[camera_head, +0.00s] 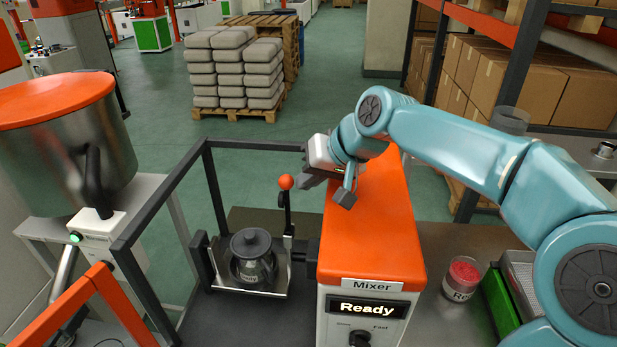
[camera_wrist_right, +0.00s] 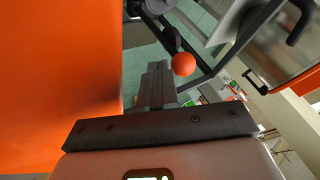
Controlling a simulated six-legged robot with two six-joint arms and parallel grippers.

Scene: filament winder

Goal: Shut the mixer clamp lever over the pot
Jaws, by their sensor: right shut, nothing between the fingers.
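The mixer clamp lever stands upright, with an orange ball knob (camera_head: 286,182) on a dark stem (camera_head: 287,214) at the right side of the pot holder. The dark lidded pot (camera_head: 251,250) sits in the holder tray (camera_head: 252,288), with the lever beside it and not over it. My right gripper (camera_head: 304,183) is shut and empty, close to the right of the knob. In the right wrist view the shut fingers (camera_wrist_right: 158,75) point towards the orange knob (camera_wrist_right: 183,64); contact cannot be told. My left gripper is not in view.
The orange-topped mixer housing (camera_head: 372,235) stands just right of the holder, under my right arm. A dark frame (camera_head: 168,187) surrounds the left side. A steel hopper (camera_head: 65,150) stands at left; a jar of red material (camera_head: 462,278) and a green bin (camera_head: 497,300) are at right.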

